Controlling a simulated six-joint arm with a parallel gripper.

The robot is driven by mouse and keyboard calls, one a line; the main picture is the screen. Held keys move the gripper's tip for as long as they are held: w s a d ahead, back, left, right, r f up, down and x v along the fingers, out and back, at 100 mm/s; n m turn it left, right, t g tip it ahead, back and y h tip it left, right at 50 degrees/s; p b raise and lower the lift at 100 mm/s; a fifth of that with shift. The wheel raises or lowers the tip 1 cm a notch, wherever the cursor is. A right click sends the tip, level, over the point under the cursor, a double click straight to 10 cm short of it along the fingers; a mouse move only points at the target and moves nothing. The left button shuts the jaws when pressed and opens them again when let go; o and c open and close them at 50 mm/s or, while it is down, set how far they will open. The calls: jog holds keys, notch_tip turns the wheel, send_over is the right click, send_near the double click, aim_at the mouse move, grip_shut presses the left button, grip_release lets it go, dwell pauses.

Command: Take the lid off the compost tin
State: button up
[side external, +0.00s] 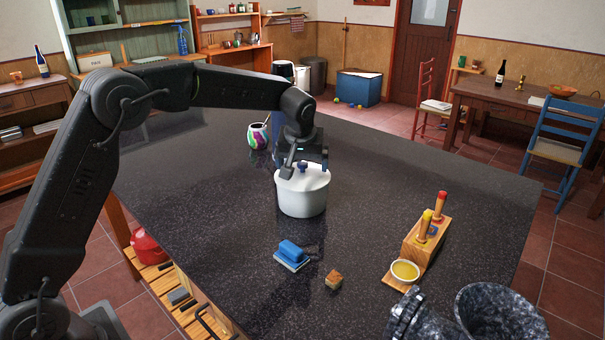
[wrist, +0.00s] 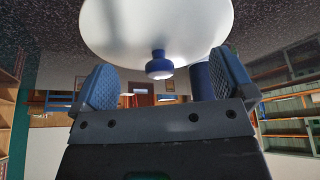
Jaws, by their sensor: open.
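The compost tin (side external: 302,197) is a white round tin standing upright on the dark speckled counter. Its white lid (side external: 316,177) is on top, with a small blue knob; in the wrist view the lid (wrist: 120,30) fills the top and the knob (wrist: 159,66) points toward my gripper. My gripper (side external: 303,166) is just above the lid, pointing down, with its fingers either side of the knob. In the wrist view my gripper (wrist: 163,85) is open, with clear gaps between both fingers and the knob. The far finger is partly hidden in the side view.
A colourful cup (side external: 258,136) stands behind the tin. A wooden stand (side external: 425,245) with coloured handles and a yellow-filled bowl (side external: 405,271) is at right, near a dark stone vessel (side external: 500,312).

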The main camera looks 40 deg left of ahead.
jog(key=shift+f, duration=0.4)
jog(key=c, duration=1.8)
